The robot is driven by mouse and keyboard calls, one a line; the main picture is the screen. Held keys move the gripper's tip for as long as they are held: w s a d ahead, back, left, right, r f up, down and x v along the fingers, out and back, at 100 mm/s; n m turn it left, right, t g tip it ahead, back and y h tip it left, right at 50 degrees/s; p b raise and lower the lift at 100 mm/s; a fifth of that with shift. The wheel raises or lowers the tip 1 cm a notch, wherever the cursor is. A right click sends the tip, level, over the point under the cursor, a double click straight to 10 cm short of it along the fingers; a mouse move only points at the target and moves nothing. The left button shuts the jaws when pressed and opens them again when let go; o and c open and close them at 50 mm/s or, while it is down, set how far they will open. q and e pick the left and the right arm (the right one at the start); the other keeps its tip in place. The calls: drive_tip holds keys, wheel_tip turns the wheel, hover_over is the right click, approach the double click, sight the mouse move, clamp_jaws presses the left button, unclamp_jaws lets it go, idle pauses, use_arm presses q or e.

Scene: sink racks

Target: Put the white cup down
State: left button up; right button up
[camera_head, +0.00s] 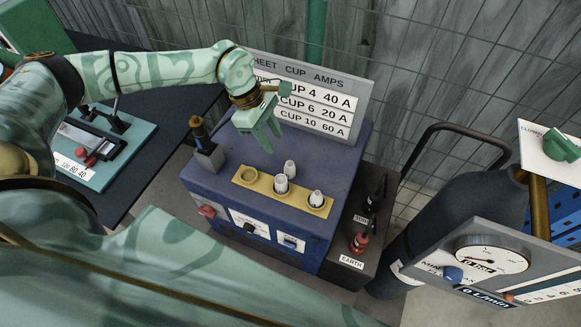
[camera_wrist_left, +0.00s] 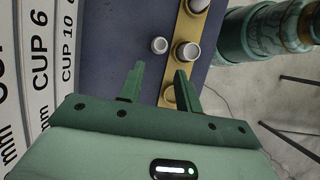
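Three white cups show in the head view. One cup (camera_head: 289,168) stands upright on the blue box top (camera_head: 225,187), just behind the yellow strip. A second cup (camera_head: 281,184) and a third cup (camera_head: 316,199) stand in places on the yellow strip (camera_head: 297,197); its left place is empty. My left gripper (camera_head: 271,143) is above the box, behind and left of the cups. In the left wrist view, its fingers (camera_wrist_left: 160,68) are apart with nothing between them, and the cup behind the strip (camera_wrist_left: 159,45) is beyond the tips. My right gripper is not in view.
A sign with cup sizes and amps (camera_head: 330,105) stands at the back of the box. A dark torch-like holder (camera_head: 207,150) stands at its left. Red and black connectors (camera_head: 359,242) sit at the right. A gauge panel (camera_head: 485,262) is farther right.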

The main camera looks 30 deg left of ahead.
sight(289, 163)
use_arm(q)
drive_tip(key=x, duration=0.5)
drive_tip(key=shift+a+f, duration=0.1)
drive_tip(key=x, duration=0.6)
drive_tip(key=shift+w+d+r, duration=0.15)
drive_tip(key=shift+d+r, duration=0.05)
drive_tip(key=shift+d, duration=0.15)
drive_tip(key=c, duration=0.7)
drive_tip(key=shift+r, duration=0.1)
